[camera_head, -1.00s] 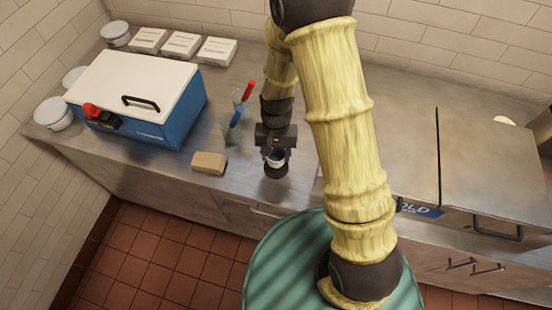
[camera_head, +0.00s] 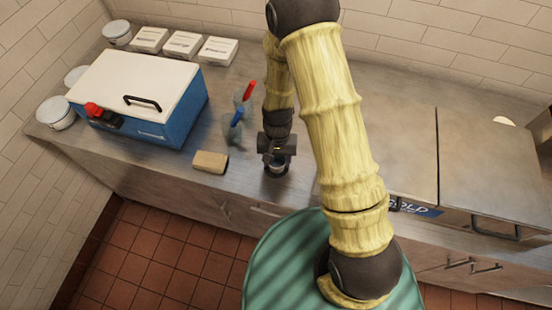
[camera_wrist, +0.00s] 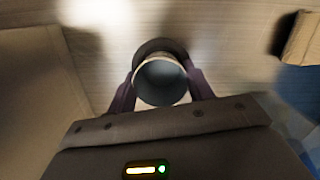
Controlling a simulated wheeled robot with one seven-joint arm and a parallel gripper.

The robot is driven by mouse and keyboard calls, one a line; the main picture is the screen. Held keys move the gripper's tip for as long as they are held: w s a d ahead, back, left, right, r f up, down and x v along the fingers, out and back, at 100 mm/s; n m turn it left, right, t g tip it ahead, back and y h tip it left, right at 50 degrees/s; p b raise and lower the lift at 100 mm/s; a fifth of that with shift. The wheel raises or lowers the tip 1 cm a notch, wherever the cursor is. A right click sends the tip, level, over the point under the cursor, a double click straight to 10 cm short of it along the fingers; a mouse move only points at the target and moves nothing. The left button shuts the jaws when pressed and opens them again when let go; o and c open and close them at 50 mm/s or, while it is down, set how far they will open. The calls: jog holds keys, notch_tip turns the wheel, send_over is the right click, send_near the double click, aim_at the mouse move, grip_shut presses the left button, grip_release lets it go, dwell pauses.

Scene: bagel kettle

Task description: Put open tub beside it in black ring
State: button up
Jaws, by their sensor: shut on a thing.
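The open tub (camera_wrist: 160,84) is a small pale-rimmed cup with a grey-blue inside, seen from above in the wrist view. My gripper (camera_wrist: 158,76) is shut on it, one purple finger on each side. The black ring (camera_wrist: 158,45) shows as a dark arc just beyond the tub's far rim; the tub and fingers hide the rest of it. In the head view, the tub (camera_head: 277,168) hangs below my gripper (camera_head: 277,153) near the counter's front edge. I cannot tell whether the tub's base is inside the ring or still above it.
A tan block (camera_head: 210,162) lies left of my gripper. Clear tools or bottles with red and blue tops (camera_head: 238,117) stand behind it. A blue box with a white lid (camera_head: 140,95) fills the left. Dark-edged metal lids (camera_head: 490,160) lie right.

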aim_at(277, 163)
jog(key=shift+f, duration=0.2)
jog(key=o, duration=1)
jog(key=shift+r, duration=0.1)
jog(key=shift+s, duration=0.1)
notch_tip(277, 163, up, 12)
jog(key=w+b, duration=0.1)
jog(key=b, duration=0.1)
jog(key=shift+w, duration=0.25)
jog(key=shift+r, duration=0.1)
jog(key=shift+d, duration=0.1)
